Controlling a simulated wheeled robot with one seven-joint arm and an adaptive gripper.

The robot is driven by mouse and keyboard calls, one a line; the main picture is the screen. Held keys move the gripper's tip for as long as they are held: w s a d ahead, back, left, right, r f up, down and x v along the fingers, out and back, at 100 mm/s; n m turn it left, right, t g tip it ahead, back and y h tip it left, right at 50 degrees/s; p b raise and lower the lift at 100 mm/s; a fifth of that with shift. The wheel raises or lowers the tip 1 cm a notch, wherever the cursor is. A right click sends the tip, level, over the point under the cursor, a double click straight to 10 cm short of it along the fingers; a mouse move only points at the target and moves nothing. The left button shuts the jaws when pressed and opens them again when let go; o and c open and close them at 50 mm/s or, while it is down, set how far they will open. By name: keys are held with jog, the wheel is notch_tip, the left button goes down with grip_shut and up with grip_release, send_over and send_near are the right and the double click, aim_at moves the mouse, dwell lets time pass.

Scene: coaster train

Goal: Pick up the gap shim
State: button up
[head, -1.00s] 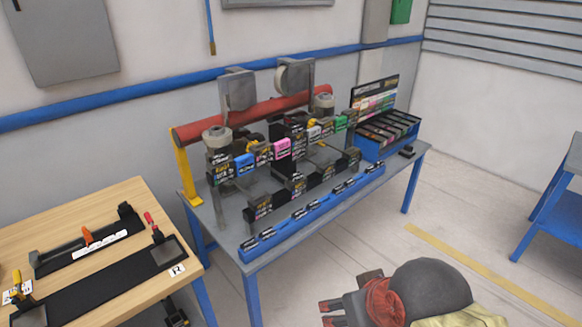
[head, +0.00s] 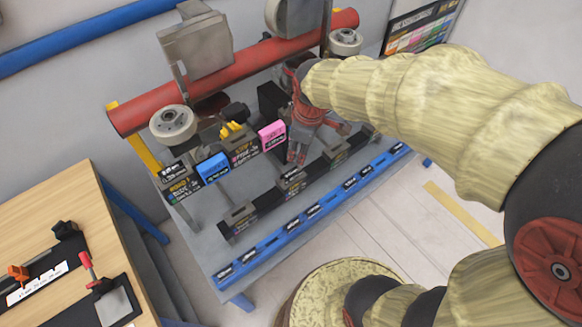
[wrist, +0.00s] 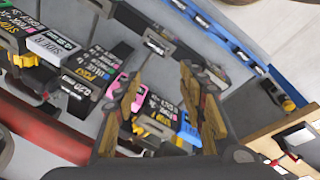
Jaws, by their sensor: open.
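My gripper (head: 302,150) is over the labelled blocks on the rail of the grey table in the head view, just right of the pink block (head: 272,135). In the wrist view my gripper (wrist: 165,105) has its two fingers spread apart, with nothing held between them. The pink block (wrist: 112,92) shows beside and partly behind the left finger there. Several black labelled blocks stand around it, one with a grey top (wrist: 53,45). I cannot tell which block is the gap shim; the labels are too small to read surely, and my arm hides part of the row.
A blue block (head: 212,168) and yellow pieces (head: 231,129) sit left of the pink block. A red tube (head: 160,105) with hanging grey parts runs behind. A blue strip (head: 262,254) lines the table front. A wooden bench (head: 50,225) stands at left.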

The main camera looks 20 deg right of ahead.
jog(key=w+f+n+g+p, duration=0.2)
jog(key=w+f+n+p, duration=0.2)
jog(key=w+f+n, duration=0.3)
jog(key=n+p, duration=0.2)
jog(key=n, duration=0.2)
send_over(291, 173)
jog(key=shift+g, duration=0.4)
notch_tip(291, 173, down, 11)
jog(key=shift+s+d+f, duration=0.1)
notch_tip(291, 173, down, 6)
jog(key=shift+r, duration=0.2)
jog(key=shift+c, duration=0.5)
grip_shut()
